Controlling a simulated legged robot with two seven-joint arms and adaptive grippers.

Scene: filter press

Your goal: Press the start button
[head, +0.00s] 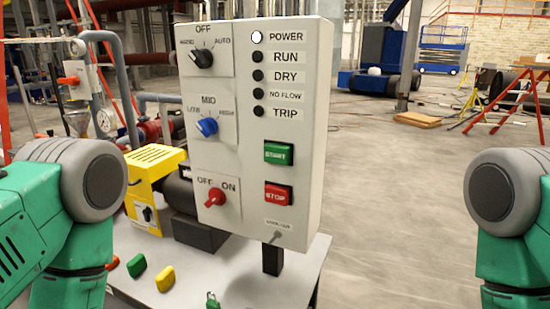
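The green START button (278,153) is on the right side of the front of a light grey control box (312,120). The red STOP button (278,196) is below it on the same face. The POWER lamp (257,37) is lit white, and the RUN, DRY, NO FLOW and TRIP lamps below it are dark. My green and grey arms show at the left and right edges of the view. Neither gripper is in view, and nothing of mine covers the START button.
A black selector (202,58), a blue selector (208,127) and a red OFF/ON switch (215,196) are left of the buttons. A yellow device (153,165) stands behind the box. Small coloured items, including a yellow one (165,279), lie on the table (235,288). Open floor is at right.

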